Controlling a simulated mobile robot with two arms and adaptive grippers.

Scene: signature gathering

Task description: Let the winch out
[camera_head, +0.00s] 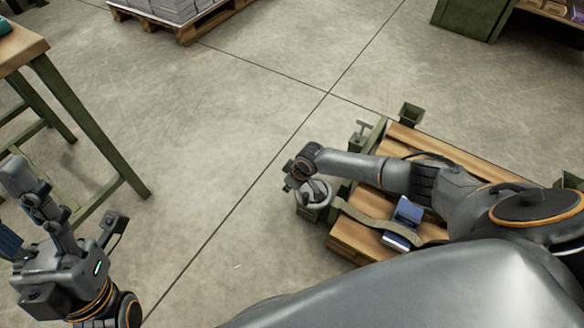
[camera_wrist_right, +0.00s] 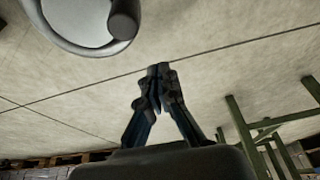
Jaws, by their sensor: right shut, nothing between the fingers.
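The winch shows as a grey handwheel (camera_head: 327,194) on a green mount at the near left corner of a low wooden platform (camera_head: 350,240). In the right wrist view, part of the wheel's rim (camera_wrist_right: 62,38) and its dark knob (camera_wrist_right: 124,22) are at the upper left. My right gripper (camera_head: 290,180) is beside and partly over the wheel. In the wrist view its fingers (camera_wrist_right: 159,70) are together and empty, apart from the knob in the picture. A tan strap (camera_head: 365,218) crosses the platform. My left gripper (camera_head: 22,180) is at the left, away from the winch; its opening is unclear.
A blue-and-white item (camera_head: 402,218) lies by the strap. A green-legged workbench (camera_head: 100,150) stands at left. A loaded pallet (camera_head: 183,30) is at the back, and a green cabinet (camera_head: 468,16) at the back right. The concrete floor between is clear.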

